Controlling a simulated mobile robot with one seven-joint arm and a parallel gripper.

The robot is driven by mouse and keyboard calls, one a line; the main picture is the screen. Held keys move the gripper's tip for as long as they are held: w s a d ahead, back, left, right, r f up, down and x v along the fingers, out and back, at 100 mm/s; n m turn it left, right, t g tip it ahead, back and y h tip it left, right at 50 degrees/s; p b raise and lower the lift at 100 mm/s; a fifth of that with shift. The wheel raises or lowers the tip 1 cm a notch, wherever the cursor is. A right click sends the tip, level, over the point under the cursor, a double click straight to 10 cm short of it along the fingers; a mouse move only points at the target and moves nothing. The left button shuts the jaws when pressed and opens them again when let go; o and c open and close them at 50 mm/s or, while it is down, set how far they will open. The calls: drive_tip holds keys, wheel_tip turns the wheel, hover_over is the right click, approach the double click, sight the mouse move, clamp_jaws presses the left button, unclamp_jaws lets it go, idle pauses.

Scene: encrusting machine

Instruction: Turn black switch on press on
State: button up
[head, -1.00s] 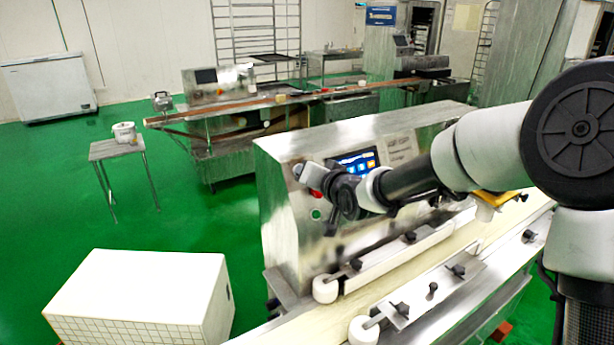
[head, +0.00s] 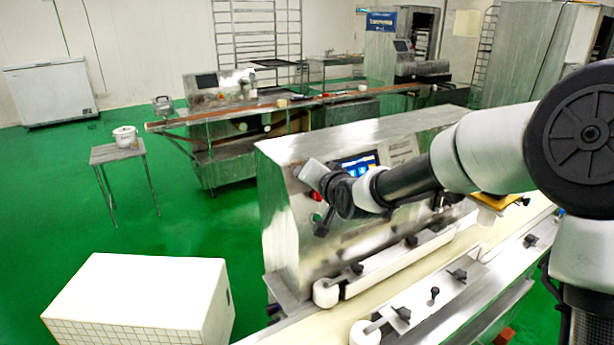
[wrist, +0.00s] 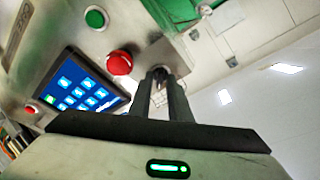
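The press (head: 285,220) is the steel machine in front of me. Its panel carries a lit blue screen (wrist: 80,85), a red button (wrist: 120,63) and a green button (wrist: 95,18) in the wrist view. My gripper (wrist: 160,76) is at the panel, right of the red button in the wrist view. Its two dark fingers stand close together with a narrow gap. A small round grey-dark thing shows at the fingertips; I cannot tell whether it is the black switch or whether they grip it. No black switch stands out clearly in the head view.
A conveyor belt (head: 390,272) with black clamp knobs runs along the press. A white tiled box (head: 150,290) stands at the lower left. A small table with a white bucket (head: 125,136) stands farther left. Green floor is free between them.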

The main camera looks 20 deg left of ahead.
drive_tip(key=shift+o, duration=0.8)
drive_tip(key=p+v, duration=0.4)
drive_tip(key=v, duration=1.3)
drive_tip(key=shift+s, duration=0.15)
drive_tip(key=shift+d+r, duration=0.1)
drive_tip(key=shift+r, duration=0.05)
